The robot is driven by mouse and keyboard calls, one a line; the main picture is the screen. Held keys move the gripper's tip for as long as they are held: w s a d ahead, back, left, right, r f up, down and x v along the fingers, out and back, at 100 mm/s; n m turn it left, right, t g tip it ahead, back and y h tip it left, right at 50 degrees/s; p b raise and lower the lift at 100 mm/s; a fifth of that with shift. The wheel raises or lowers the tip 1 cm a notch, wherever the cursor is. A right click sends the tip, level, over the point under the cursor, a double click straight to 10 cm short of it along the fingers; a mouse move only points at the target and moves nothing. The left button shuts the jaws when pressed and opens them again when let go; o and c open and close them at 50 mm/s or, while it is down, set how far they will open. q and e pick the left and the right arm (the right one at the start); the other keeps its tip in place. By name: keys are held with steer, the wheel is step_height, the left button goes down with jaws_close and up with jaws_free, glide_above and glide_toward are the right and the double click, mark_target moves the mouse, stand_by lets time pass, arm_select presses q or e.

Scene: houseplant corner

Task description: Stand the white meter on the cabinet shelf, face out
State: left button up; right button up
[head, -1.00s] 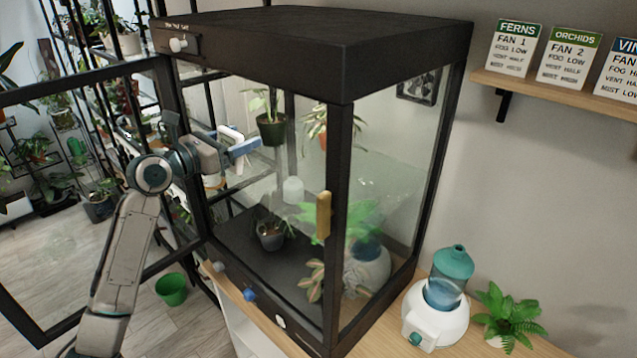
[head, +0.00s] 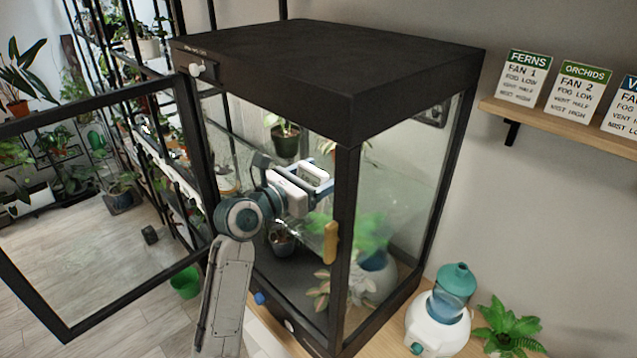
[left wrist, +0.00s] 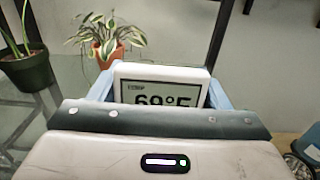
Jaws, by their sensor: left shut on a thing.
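My left gripper (head: 318,184) is shut on the white meter (head: 316,172) and reaches through the open front of the black-framed cabinet (head: 330,75). In the left wrist view the meter (left wrist: 160,73) stands between the two pale blue fingers, its screen toward the camera and reading about 69°F. Its lower part is hidden behind my gripper body. A clear, glassy surface, seemingly the cabinet shelf (left wrist: 22,115), shows at the left of the wrist view. I cannot tell if the meter touches it. My right gripper is not in view.
A dark green pot (left wrist: 28,70) and a terracotta pot (left wrist: 107,52) stand beyond the meter. A small grey pot (head: 282,241) is lower in the cabinet. The glass door (head: 95,215) stands open at left. A humidifier (head: 437,318) is outside at right.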

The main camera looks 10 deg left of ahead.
arm_select(q)
steer(key=shift+d+f, duration=0.1)
steer(key=shift+d, duration=0.05)
step_height(320, 180, down, 4)
steer(key=shift+w+r+p, duration=0.1)
steer(key=shift+r+p, duration=0.1)
steer(key=shift+p, duration=0.45)
steer(key=shift+r, duration=0.1)
steer(key=o, duration=1)
